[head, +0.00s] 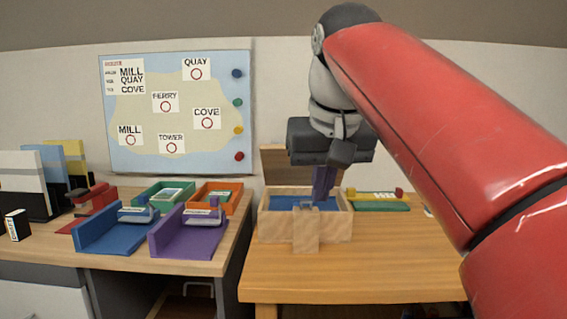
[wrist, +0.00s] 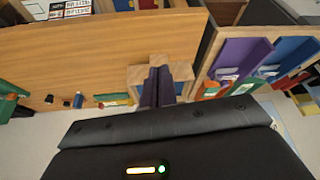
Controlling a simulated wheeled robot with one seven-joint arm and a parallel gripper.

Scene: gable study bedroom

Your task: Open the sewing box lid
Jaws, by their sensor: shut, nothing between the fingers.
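The sewing box (head: 335,228) is a pale wooden box on the right-hand desk, with a blue interior showing from above. A wooden panel that looks like its lid (head: 275,160) stands raised at the back; its right part is hidden behind my gripper. A wooden block with a small grey piece on top stands at the box's front. My gripper (head: 320,199) points down over the box, its dark purple fingers together and empty. I cannot tell whether they touch the box. In the wrist view the fingers (wrist: 158,70) cover part of the wooden box (wrist: 183,71).
A green tray with a yellow part (head: 380,200) lies right of the box. Blue (head: 110,235), purple (head: 185,240), green and orange trays fill the left desk. A map board (head: 180,110) hangs behind. The desk front at right is clear (head: 400,265).

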